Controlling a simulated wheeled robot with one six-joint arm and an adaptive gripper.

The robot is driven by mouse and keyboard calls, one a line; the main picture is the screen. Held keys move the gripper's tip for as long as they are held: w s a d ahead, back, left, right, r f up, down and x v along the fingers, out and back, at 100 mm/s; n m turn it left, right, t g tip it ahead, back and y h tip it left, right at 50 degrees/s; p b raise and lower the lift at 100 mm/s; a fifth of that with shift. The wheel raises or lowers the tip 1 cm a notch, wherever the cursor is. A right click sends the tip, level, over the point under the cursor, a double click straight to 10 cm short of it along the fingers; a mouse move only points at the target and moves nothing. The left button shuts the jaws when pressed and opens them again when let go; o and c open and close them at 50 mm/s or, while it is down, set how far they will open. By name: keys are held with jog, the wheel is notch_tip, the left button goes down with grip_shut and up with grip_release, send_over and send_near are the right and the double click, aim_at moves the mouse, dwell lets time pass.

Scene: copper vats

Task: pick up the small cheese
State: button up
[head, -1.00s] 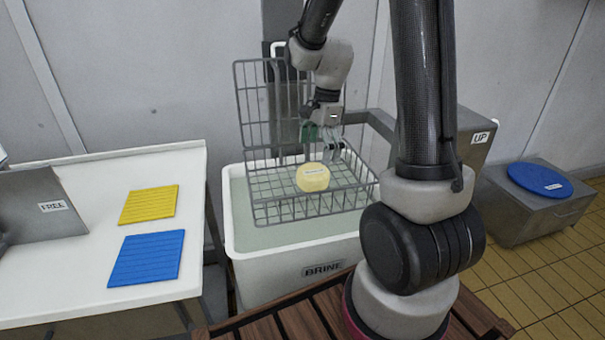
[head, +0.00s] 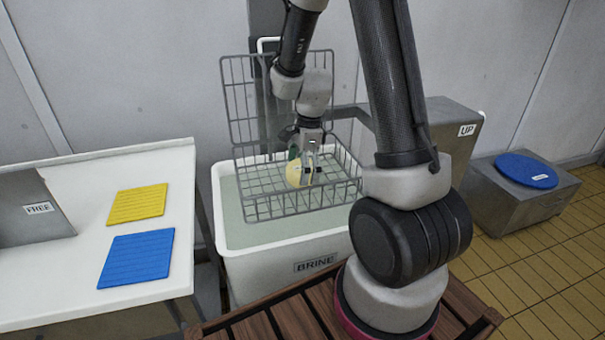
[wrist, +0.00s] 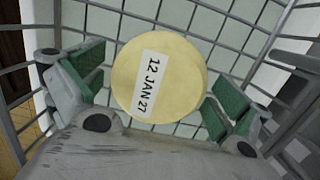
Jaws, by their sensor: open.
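The small cheese (head: 292,174) is a pale yellow round in the wire basket (head: 262,211), partly hidden behind my gripper in the head view. In the wrist view the cheese (wrist: 172,72) shows a white label reading "12 JAN 27". My gripper (head: 308,176) is open, low inside the basket at the cheese. In the wrist view its two green-padded fingers (wrist: 158,88) stand apart, one on each side of the cheese. I cannot tell whether either pad touches it.
The basket sits at the white brine vat (head: 285,258), its mesh lid raised behind. A white table (head: 85,220) at left holds a yellow mat (head: 138,203) and a blue mat (head: 137,259). A blue disc (head: 527,170) lies on a grey box at right.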

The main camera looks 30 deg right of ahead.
jog(key=shift+c, duration=0.2)
jog(key=c, duration=1.2)
